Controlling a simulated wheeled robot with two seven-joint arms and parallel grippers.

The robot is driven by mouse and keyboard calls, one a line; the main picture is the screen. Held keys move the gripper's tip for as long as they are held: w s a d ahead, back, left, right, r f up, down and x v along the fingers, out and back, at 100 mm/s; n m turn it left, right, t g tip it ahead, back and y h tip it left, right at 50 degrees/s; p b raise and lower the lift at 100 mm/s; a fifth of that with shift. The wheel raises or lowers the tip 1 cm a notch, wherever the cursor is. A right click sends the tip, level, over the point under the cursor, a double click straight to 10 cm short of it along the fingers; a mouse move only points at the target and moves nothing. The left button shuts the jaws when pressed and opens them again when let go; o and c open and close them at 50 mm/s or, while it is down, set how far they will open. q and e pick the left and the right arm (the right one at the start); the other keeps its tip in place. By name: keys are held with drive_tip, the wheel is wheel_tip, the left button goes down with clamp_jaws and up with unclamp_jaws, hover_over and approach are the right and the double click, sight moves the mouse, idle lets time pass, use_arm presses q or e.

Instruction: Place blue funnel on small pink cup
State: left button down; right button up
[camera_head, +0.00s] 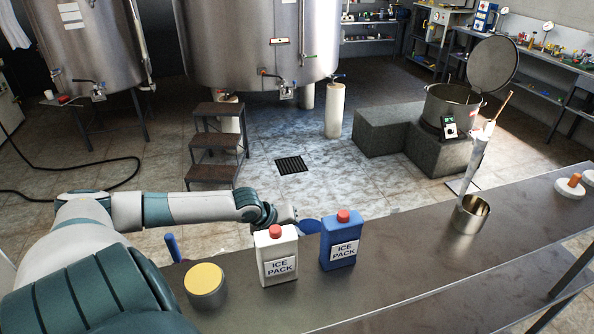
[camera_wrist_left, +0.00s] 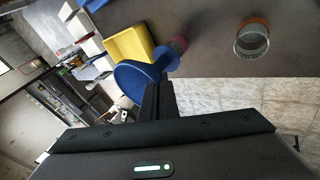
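The blue funnel (camera_head: 308,226) shows partly behind the ice packs at the counter's far edge. In the left wrist view its wide blue mouth (camera_wrist_left: 136,84) is at my fingertips, with its spout pointing up and right. My left gripper (camera_wrist_left: 157,92) has its dark fingers close together on the funnel. In the head view the gripper (camera_head: 290,217) is partly hidden behind the white ice pack. A small pinkish cup (camera_wrist_left: 178,44) appears just past the spout in the wrist view; I cannot tell whether they touch. I cannot make out this cup in the head view. My right gripper is out of view.
A white ice pack (camera_head: 277,258) and a blue ice pack (camera_head: 340,242) stand on the counter (camera_head: 410,262). A yellow-topped container (camera_head: 205,284) is at left, a metal cup (camera_head: 471,215) at right. The wrist view shows a yellow object (camera_wrist_left: 129,44) and an orange-rimmed ring (camera_wrist_left: 252,38).

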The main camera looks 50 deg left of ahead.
use_arm(q)
drive_tip(key=c, duration=2)
unclamp_jaws()
drive_tip(key=shift+c, duration=0.2)
drive_tip(key=shift+s+r, duration=0.1)
drive_tip(key=p+v, duration=0.4)
drive_tip(key=v, duration=0.7)
drive_tip(key=shift+s+r+p, duration=0.2)
drive_tip(key=shift+r+p, duration=0.1)
drive_tip(key=shift+r, duration=0.05)
